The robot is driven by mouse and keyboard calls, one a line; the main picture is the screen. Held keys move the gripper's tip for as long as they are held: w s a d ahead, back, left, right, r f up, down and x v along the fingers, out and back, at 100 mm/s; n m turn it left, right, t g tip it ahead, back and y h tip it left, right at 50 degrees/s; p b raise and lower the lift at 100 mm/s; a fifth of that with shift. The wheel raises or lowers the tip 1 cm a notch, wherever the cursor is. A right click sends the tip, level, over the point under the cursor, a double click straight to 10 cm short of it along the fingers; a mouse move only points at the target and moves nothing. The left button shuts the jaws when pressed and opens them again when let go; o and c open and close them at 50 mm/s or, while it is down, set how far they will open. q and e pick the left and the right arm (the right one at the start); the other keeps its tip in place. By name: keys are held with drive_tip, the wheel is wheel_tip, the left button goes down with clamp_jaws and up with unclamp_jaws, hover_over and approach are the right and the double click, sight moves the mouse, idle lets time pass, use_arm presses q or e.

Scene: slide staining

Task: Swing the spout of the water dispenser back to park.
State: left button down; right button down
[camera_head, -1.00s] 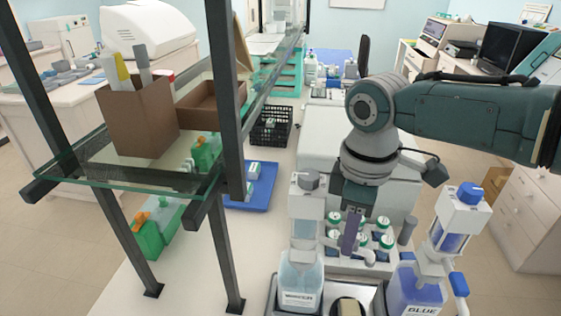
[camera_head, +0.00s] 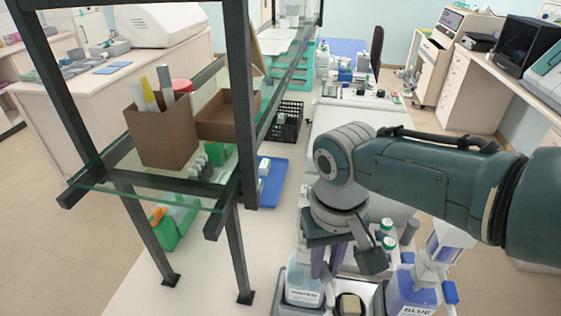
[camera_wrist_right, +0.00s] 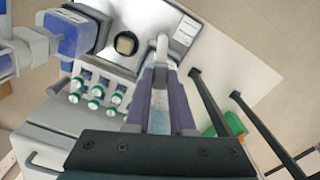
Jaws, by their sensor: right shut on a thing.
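The water dispenser is a clear, pale-blue bottle (camera_head: 303,284) with a label, upright at the front of the bench in the head view. Its pump head is hidden behind my right wrist. My right gripper (camera_head: 326,262) is down at its top, with purple fingers on either side. In the right wrist view, the purple fingers of my right gripper (camera_wrist_right: 163,85) are closed around a pale part of the dispenser. The white spout (camera_wrist_right: 162,44) sticks out beyond the fingertips, toward the metal tray. My left gripper is not in view.
A blue dispenser bottle (camera_head: 411,292) stands close to the right. Several green-capped vials (camera_wrist_right: 96,91) sit in a rack beside my gripper. A dark-framed glass shelf (camera_head: 240,150) stands left.

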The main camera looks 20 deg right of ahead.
drive_tip(key=shift+w+a+m+b, duration=0.15)
drive_tip(key=shift+w+a+m, duration=0.1)
drive_tip(key=shift+a+m, duration=0.6)
drive_tip(key=shift+w+a+m+b, duration=0.15)
drive_tip(key=shift+w+a+m, duration=0.2)
drive_tip(key=shift+m, duration=0.9)
drive_tip(key=c, duration=0.8)
unclamp_jaws()
drive_tip(key=shift+o, duration=0.2)
wheel_tip(320, 180, up, 10)
drive_tip(key=p, duration=0.3)
drive_tip(key=shift+p, duration=0.4)
drive_tip(key=shift+s, duration=0.1)
